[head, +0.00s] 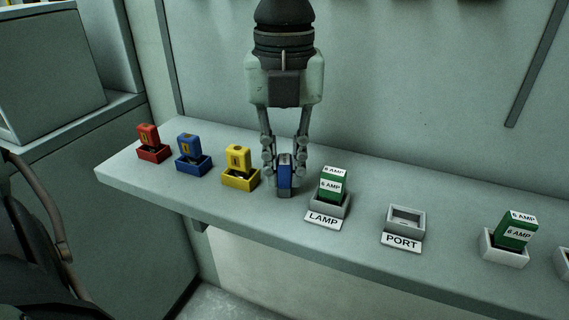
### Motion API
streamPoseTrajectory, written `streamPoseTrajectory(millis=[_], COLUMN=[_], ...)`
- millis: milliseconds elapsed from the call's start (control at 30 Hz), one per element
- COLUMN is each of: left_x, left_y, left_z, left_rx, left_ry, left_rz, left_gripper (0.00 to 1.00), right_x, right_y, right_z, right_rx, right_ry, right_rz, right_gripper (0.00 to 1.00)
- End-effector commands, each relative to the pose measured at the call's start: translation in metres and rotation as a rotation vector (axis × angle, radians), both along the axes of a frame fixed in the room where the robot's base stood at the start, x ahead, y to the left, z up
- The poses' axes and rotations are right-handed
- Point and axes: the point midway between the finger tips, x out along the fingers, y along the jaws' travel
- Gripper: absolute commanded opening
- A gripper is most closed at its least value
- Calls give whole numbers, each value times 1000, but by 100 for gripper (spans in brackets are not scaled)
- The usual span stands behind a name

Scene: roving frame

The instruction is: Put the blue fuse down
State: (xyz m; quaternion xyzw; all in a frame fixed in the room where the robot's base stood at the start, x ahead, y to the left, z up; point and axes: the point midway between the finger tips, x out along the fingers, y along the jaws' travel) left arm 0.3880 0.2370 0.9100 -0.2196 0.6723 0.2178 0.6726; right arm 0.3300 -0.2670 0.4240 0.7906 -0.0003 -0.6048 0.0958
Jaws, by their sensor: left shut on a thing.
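My left gripper (285,170) points down over the grey shelf (360,183), with its two fingers shut on a blue fuse (285,180). The fuse is upright, with a dark lower end low at the shelf surface. I cannot tell whether it touches the shelf. It is between the yellow holder and the grey LAMP socket. Another blue fuse (188,145) stands tilted in a blue holder (194,165) to the left. My right gripper is not in view.
A red holder (153,155) and a yellow holder (241,180) each hold a fuse. The LAMP socket (330,207) holds a green 6 AMP fuse (333,184). The PORT socket (404,219) is empty. A white holder (503,248) has a tilted green fuse (515,230).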

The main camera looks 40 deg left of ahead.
Motion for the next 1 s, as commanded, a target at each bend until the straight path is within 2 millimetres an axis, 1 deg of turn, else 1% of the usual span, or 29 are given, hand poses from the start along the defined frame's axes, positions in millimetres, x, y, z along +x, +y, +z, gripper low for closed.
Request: streamPoseTrajectory(millis=[100,133,267,300,500,667,733,867,1000], left_x=[0,0,0,0,0,0,0,1,1], left_y=[0,0,0,0,0,0,0,0,0], left_z=[-2,-1,-1,-1,-1,2,7,32,65], left_rx=[0,0,0,0,0,0,1,2,1], left_ry=[0,0,0,0,0,0,-1,-7,-7], left_rz=[0,0,0,0,0,0,0,1,2], left_gripper=[0,19,35,37,37,37,37,37,37], right_x=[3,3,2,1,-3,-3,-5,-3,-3], right_y=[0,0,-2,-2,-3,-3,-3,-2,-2], right_z=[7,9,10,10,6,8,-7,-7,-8], right_rx=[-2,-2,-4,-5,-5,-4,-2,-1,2], right_ry=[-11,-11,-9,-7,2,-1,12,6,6], right_rz=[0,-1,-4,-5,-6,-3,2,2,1], right_gripper=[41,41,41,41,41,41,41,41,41])
